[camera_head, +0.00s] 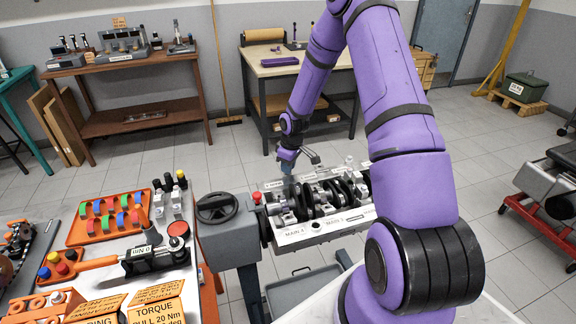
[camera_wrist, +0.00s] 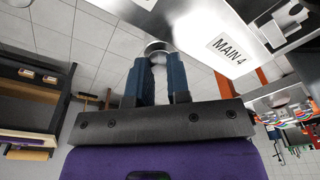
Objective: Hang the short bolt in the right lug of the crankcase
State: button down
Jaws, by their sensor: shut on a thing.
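The crankcase (camera_head: 317,238) is a light metal block on a stand, with the dark crankshaft (camera_head: 322,196) lying in it. My gripper (camera_head: 287,168) is above its far left edge in the head view. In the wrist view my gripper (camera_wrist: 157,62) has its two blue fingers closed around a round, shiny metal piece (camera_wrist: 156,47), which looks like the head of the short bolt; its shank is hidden. The crankcase, with a MAIN 4 label (camera_wrist: 231,52), is to the right of the fingertips, apart from the held piece. I cannot make out the right lug.
A stand with a black handwheel (camera_head: 217,208) and red button is left of the crankcase. The left bench holds an orange tray (camera_head: 76,232) of coloured shells, tools and signs. A wooden workbench (camera_head: 285,68) and a brown shelf table (camera_head: 125,65) stand behind. Floor between is clear.

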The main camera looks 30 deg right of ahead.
jog(key=shift+f, duration=0.35)
jog(key=c, duration=1.3)
grip_release()
jog(key=shift+r, duration=1.5)
jog(key=o, duration=0.5)
jog(key=shift+o, duration=0.2)
notch_tip(320, 180, up, 11)
jog(key=s, duration=0.1)
jog(key=shift+d, duration=0.35)
jog(key=shift+f, duration=0.15)
